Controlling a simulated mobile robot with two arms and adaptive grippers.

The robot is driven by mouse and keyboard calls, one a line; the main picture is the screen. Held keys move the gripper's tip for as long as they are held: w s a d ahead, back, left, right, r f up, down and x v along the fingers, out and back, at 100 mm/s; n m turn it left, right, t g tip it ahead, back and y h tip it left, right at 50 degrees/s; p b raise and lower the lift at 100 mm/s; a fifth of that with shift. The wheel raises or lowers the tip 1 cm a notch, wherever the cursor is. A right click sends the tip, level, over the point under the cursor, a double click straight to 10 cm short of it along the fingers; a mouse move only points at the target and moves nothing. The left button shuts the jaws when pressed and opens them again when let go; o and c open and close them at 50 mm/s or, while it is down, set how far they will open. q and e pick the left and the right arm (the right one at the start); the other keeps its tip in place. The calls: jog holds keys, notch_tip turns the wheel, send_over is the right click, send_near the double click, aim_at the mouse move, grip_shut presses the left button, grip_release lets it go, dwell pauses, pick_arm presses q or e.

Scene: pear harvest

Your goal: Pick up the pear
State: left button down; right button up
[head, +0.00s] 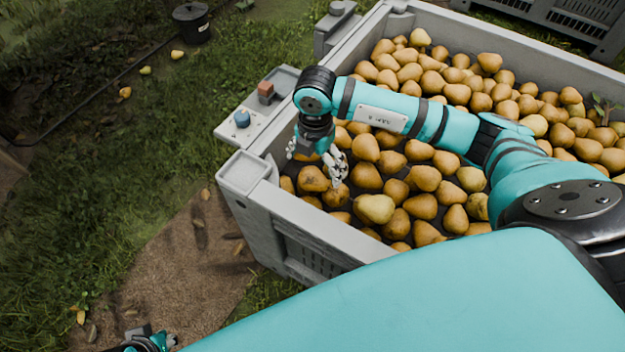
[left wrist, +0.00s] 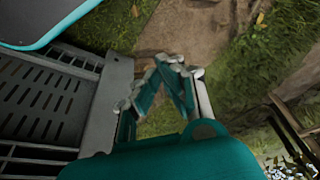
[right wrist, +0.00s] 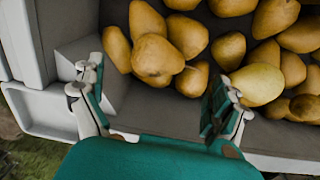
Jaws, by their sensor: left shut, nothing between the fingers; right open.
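Many brown-yellow pears fill a large grey bin (head: 330,232). One paler, yellow-green pear (head: 375,209) lies near the bin's near wall; a pale pear (right wrist: 258,84) also shows just right of the right finger in the right wrist view. My right gripper (head: 317,166) is open and points down over the bin's near left corner. In the right wrist view a brown pear (right wrist: 157,60) lies ahead between its spread fingers, with others close around it. My left gripper (left wrist: 178,66) is shut and empty, outside the bin over the ground; only part of it shows in the head view.
The bin's corner post (head: 245,172) and walls stand close to my right gripper. A side shelf carries a blue knob (head: 242,119) and a reddish block (head: 265,92). A black bucket (head: 191,22) and a few fallen pears lie on the grass. A dirt path (head: 185,260) is mostly clear.

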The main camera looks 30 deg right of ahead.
aim_at(314, 173)
jog(key=shift+f, duration=1.25)
notch_tip(314, 173, down, 4)
jog(key=shift+w+f+b, duration=0.1)
jog(key=shift+b, duration=0.7)
pick_arm(q)
jog(key=shift+v, duration=1.25)
pick_arm(e)
jog(key=c, duration=1.3)
